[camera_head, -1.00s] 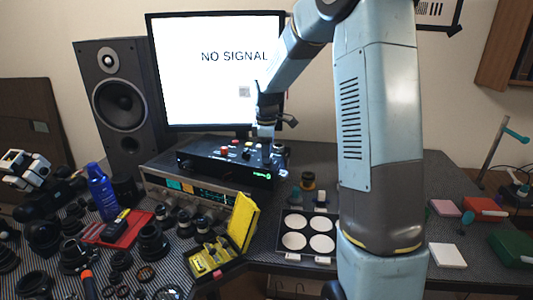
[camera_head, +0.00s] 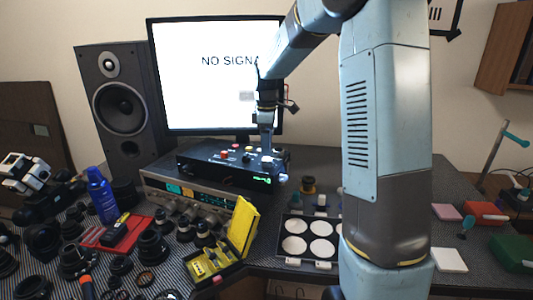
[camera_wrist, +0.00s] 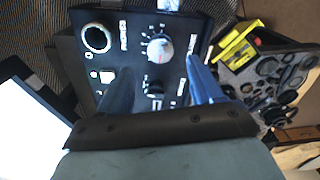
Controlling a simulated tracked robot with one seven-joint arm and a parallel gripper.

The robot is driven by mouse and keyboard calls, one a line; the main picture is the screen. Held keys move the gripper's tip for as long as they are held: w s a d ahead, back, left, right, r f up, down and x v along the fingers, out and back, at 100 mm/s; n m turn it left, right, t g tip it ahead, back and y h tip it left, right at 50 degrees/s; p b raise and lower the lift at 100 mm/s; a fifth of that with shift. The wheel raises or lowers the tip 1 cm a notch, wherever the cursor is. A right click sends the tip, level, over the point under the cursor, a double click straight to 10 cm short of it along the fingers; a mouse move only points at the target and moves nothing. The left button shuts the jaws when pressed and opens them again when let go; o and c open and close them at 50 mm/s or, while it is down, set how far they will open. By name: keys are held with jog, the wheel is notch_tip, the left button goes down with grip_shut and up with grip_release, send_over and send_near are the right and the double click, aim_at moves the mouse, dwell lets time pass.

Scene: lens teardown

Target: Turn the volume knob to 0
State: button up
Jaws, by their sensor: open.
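A black control box (camera_head: 215,172) with several small knobs and buttons on top sits on a silver rack unit in front of the monitor. In the wrist view its black panel shows a pale round knob (camera_wrist: 159,47) with a printed dial scale around it, apparently the volume knob; its exact setting is too small to read. My gripper (camera_wrist: 158,66) is open, its two blue fingers pointing at the panel on either side of the knob area. I see no clear contact with the knob. In the head view my gripper (camera_head: 267,148) is over the box's right end.
A black smaller knob (camera_wrist: 155,87) and a round metal-ringed socket (camera_wrist: 97,38) are close by on the panel. The monitor (camera_head: 205,80) stands behind the box. A yellow open case (camera_head: 243,225) and a tray with white discs (camera_head: 283,262) lie in front.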

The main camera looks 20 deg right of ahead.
aim_at(267, 158)
notch_tip(267, 158, up, 8)
dwell(0.4)
jog(key=s+a+r+m+t, duration=0.1)
jog(key=s+r+m+t, duration=0.2)
jog(key=s, duration=0.6)
jog(key=s+r+m, duration=0.3)
jog(key=s+m, duration=0.1)
jog(key=s, duration=0.6)
jog(key=s+f+m+t, duration=0.2)
jog(key=s+m, duration=0.4)
jog(key=s, duration=0.8)
jog(key=shift+s+d+f+m+t, duration=0.3)
jog(key=shift+s+d+f, duration=0.05)
jog(key=shift+f, duration=0.3)
